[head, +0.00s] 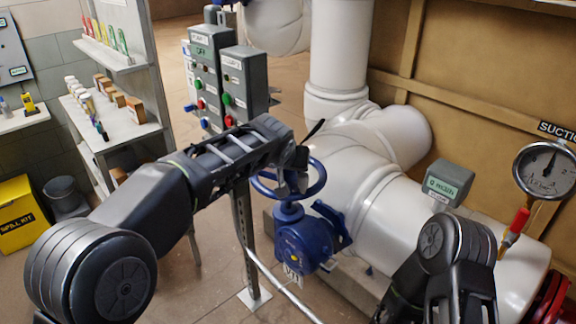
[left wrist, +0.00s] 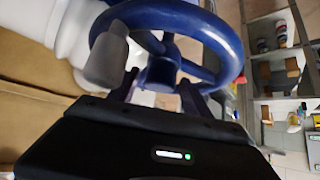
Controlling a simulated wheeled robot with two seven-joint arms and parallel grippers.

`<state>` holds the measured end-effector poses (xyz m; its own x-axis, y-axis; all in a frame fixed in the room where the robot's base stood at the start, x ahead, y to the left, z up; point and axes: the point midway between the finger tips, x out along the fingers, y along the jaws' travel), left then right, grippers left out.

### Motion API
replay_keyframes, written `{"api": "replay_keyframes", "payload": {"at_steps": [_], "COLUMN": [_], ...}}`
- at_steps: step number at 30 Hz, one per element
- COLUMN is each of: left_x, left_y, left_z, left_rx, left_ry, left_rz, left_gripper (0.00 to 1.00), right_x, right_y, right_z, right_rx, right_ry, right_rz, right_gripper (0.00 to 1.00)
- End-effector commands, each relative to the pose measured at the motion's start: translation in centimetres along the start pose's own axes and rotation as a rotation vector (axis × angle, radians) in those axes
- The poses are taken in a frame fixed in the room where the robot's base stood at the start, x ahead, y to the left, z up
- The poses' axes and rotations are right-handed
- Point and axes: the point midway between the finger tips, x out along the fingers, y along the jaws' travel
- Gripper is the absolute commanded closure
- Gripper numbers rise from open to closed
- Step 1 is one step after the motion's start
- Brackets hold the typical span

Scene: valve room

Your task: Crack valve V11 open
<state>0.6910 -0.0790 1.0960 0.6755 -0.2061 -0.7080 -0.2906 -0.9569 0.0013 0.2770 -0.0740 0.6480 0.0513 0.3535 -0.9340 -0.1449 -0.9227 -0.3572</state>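Valve V11 is a blue valve body (head: 300,240) with a blue handwheel (head: 320,178) on top, and a tag hangs below it. My left gripper (head: 294,182) is at the handwheel, reaching in from the left. In the left wrist view, the handwheel (left wrist: 170,14) fills the upper middle, with its hub and spokes behind the fingers. My left gripper's two fingers (left wrist: 157,94) stand apart. A grey cylindrical piece (left wrist: 105,64) shows by the left finger and overlaps the rim. Whether the fingers touch the wheel is unclear. My right gripper is out of view.
Large white pipes (head: 390,205) run behind and right of the valve. Grey control boxes (head: 244,82) with buttons stand behind my left arm. A digital readout (head: 448,184) and a pressure gauge (head: 546,170) are at right. A shelf (head: 122,125) stands at left.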

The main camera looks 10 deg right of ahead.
Motion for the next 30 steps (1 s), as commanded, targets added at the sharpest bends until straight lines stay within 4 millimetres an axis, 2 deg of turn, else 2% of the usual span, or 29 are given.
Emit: {"api": "replay_keyframes", "payload": {"at_steps": [11, 14, 24, 30], "left_x": [-0.5, -1.4, -6.7, -7.8], "left_y": [0.0, 0.1, 0.0, 0.0], "left_z": [0.0, 0.0, 0.0, 0.0], "left_rx": [0.001, 0.001, 0.0, 0.001], "left_ry": [0.002, 0.004, 0.003, 0.001], "left_rz": [0.001, 0.002, 0.001, 0.0], "left_gripper": [0.41, 0.41, 0.41, 0.41], "right_x": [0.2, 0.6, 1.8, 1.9], "right_y": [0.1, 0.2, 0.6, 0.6], "right_z": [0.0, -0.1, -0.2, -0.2], "right_rx": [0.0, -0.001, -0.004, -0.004], "right_ry": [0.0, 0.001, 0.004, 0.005], "right_rz": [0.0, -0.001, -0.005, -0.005], "right_gripper": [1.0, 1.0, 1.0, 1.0]}}
